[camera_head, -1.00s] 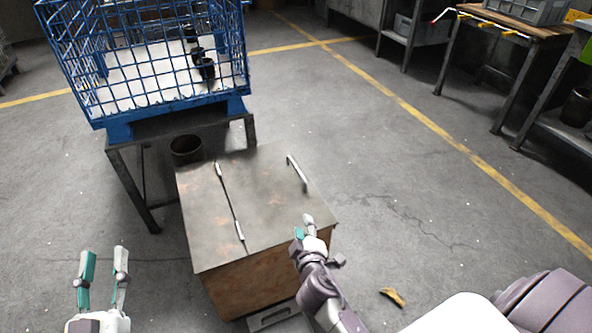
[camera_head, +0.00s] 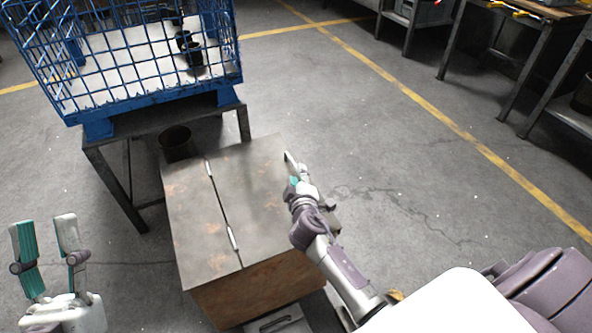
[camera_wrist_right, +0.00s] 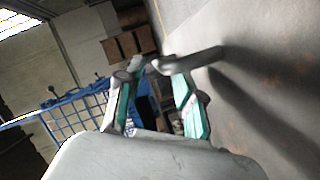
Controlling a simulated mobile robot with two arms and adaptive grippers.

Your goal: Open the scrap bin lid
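The scrap bin (camera_head: 262,290) is a rusty box with a flat grey metal lid (camera_head: 250,185), which lies closed. Hinges mark a seam across the top. The lid's bar handle (camera_head: 288,158) is near the right edge, partly hidden by my right gripper (camera_head: 294,180). In the right wrist view the handle (camera_wrist_right: 195,60) runs just at the fingertips of the right gripper (camera_wrist_right: 150,72). Its teal-padded fingers are apart; I cannot tell whether they touch the bar. My left gripper (camera_head: 42,224) is open and empty at the lower left, away from the bin.
A blue wire crate (camera_head: 130,95) with dark cylindrical parts stands on a metal stand (camera_head: 112,180) behind and left of the bin. A dark bucket (camera_head: 176,142) sits beside the lid's far left corner.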

